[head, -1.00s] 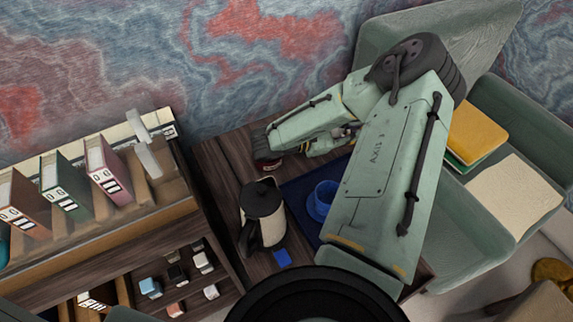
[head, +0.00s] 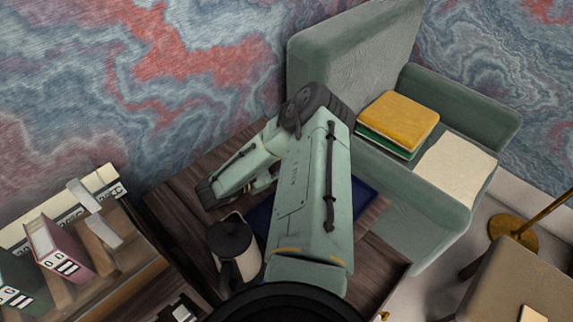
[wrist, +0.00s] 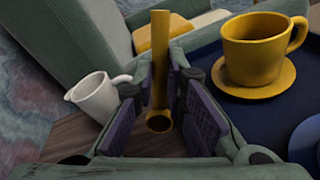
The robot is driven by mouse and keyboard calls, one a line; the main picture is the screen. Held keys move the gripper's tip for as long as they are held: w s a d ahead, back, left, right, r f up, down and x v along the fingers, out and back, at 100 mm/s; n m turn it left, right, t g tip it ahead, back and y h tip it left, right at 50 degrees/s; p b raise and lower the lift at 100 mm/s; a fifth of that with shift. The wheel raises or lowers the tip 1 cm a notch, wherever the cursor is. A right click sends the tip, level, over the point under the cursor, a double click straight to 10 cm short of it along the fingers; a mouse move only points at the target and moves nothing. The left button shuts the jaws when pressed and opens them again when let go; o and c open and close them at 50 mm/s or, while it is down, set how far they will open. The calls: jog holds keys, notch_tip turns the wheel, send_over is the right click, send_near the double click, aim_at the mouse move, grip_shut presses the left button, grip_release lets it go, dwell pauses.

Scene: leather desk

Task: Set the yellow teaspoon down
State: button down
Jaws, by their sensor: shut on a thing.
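The yellow teaspoon (wrist: 160,60) is between the purple-padded fingers of my gripper (wrist: 162,85) in the wrist view. Its handle points up in the picture, and its bowl (wrist: 159,122) lies lower, between the pads, with dark wood behind it. My gripper is shut on the spoon. Whether the spoon touches the desk (wrist: 75,135) is unclear. In the head view my arm hides the spoon and most of the gripper.
A yellow cup (wrist: 254,52) stands on a yellow saucer (wrist: 253,90) on a dark blue mat (wrist: 222,108). A white jug (wrist: 93,97) stands left of my gripper. A kettle (head: 232,250) and a green armchair (head: 420,215) flank my arm.

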jog(key=shift+f, duration=1)
jog(key=shift+f, duration=0.15)
jog(key=c, duration=1.6)
grip_release()
jog(key=shift+c, duration=0.2)
